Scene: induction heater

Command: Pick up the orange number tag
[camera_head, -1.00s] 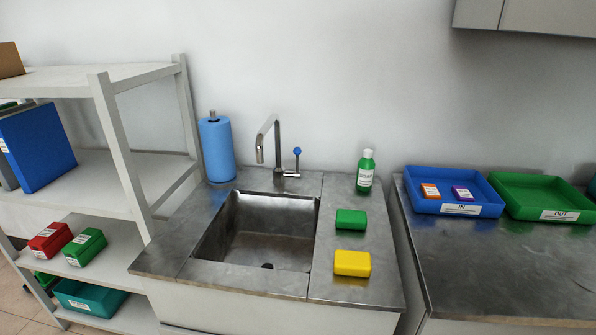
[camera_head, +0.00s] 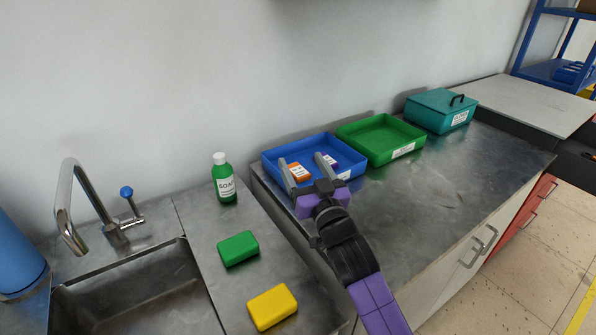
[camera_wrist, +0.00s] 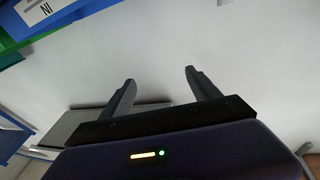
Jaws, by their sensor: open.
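The orange number tag (camera_head: 298,172) lies in the blue IN tray (camera_head: 271,172), toward its left side. A purple tag (camera_head: 331,162) lies in the same tray to its right, partly covered by my gripper. My gripper (camera_head: 302,160) is open and empty, with its fingers in front of the tray in the head view and the orange tag showing between them. In the wrist view my gripper (camera_wrist: 160,78) points at a pale wall with nothing between its fingers. A corner of the IN tray (camera_wrist: 88,5) shows at that view's upper left. I cannot tell the gripper's height above the tray.
A green OUT tray (camera_head: 400,152) stands right of the blue one, and a teal lidded box (camera_head: 440,110) beyond it. A soap bottle (camera_head: 224,182), green block (camera_head: 238,248) and yellow block (camera_head: 272,307) stand left, beside the sink (camera_head: 135,295). The right counter's front is clear.

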